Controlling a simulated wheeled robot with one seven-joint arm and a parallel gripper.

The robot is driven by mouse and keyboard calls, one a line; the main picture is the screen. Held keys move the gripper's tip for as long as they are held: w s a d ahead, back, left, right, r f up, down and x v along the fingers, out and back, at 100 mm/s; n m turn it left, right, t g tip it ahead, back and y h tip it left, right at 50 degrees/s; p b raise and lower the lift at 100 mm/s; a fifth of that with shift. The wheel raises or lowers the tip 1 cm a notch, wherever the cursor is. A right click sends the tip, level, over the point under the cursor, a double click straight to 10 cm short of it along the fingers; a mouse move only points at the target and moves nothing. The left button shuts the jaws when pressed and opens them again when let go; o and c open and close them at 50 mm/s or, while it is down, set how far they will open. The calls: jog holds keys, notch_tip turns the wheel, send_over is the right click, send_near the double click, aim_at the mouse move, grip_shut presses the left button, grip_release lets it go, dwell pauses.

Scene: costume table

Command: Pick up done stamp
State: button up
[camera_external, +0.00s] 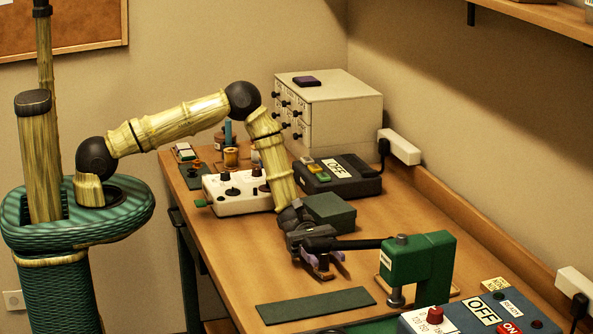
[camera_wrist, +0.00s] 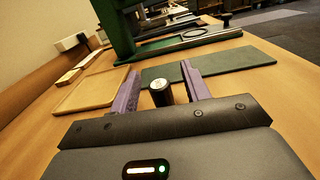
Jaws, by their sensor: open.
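My gripper (camera_external: 321,262) is low over the middle of the table, its purple fingers spread apart. In the wrist view, the gripper (camera_wrist: 160,85) has a short dark cylinder with a pale round end (camera_wrist: 162,93) between its fingers. There is a visible gap on each side. The cylinder looks like a stamp handle, but no "done" lettering is readable, so I cannot confirm it is the done stamp. In the external view, the gripper and a black lever largely cover this spot; a small wooden piece (camera_external: 319,271) shows beneath the fingers.
A green press (camera_external: 420,262) stands close to the right, its black lever (camera_external: 350,243) reaching toward my gripper. A dark green box (camera_external: 330,212) is just behind. A flat green mat (camera_external: 315,305) lies in front. A white control box (camera_external: 238,195) and drawer cabinet (camera_external: 345,105) stand farther back.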

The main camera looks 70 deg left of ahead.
jog(key=shift+d, duration=0.6)
jog(key=shift+c, duration=0.2)
grip_shut()
